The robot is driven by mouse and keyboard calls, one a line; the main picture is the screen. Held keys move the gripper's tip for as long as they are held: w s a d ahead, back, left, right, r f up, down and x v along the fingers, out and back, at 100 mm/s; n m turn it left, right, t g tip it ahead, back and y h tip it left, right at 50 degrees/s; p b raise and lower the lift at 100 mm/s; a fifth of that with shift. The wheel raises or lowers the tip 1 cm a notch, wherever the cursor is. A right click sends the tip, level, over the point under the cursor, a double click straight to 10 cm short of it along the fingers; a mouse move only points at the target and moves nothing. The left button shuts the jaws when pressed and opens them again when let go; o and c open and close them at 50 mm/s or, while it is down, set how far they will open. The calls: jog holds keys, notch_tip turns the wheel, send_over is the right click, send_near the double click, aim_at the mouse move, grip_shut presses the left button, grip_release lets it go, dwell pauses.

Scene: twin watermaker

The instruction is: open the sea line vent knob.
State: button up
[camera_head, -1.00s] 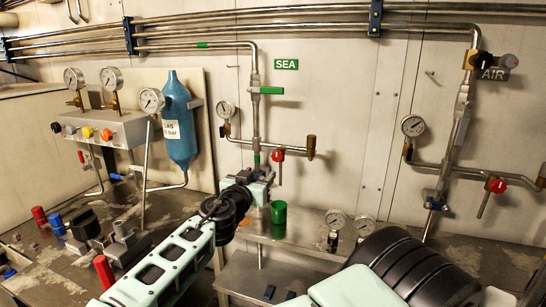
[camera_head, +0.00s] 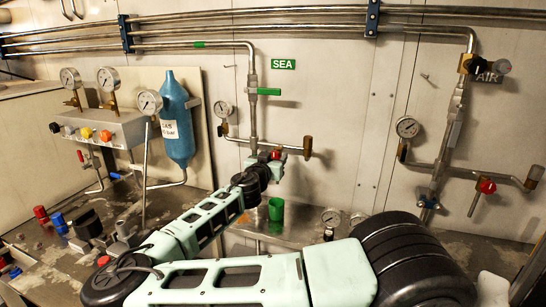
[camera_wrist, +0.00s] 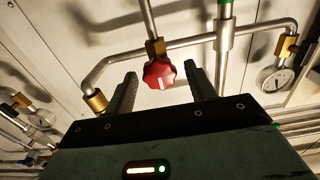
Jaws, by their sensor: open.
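The sea line (camera_head: 253,110) is a steel pipe below the green SEA sign (camera_head: 283,64). A red knob (camera_head: 277,154) sits on its short horizontal branch, which ends in a brass fitting (camera_head: 308,147). In the wrist view the red knob (camera_wrist: 158,73) is lobed, with a white mark, below a brass collar. My gripper (camera_head: 276,160) is at the knob and covers part of it in the head view. In the wrist view my open gripper (camera_wrist: 161,69) has one finger on each side of the knob, with a gap visible on both sides.
A green-handled valve (camera_head: 269,91) is higher on the sea pipe. A pressure gauge (camera_head: 223,109) is on the left of the branch; it also shows in the wrist view (camera_wrist: 275,78). A green cup-like part (camera_head: 276,209) is below. The air line with another red knob (camera_head: 487,186) stands right.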

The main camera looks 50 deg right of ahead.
jog(key=c, duration=1)
jog(key=shift+o, duration=0.3)
jog(key=shift+n, duration=0.3)
jog(key=n+b, duration=0.2)
jog(key=n, duration=0.2)
jog(key=shift+f+b, duration=0.1)
jog(key=shift+b, duration=0.2)
jog(key=n+b, duration=0.1)
jog(key=n, duration=0.4)
jog(key=shift+w+n, duration=0.15)
jog(key=shift+n, duration=0.15)
jog(key=n, duration=0.5)
jog(key=shift+a+n, duration=0.1)
jog(key=shift+n, duration=0.2)
jog(key=shift+f+n, duration=0.1)
jog(key=shift+n, duration=2.1)
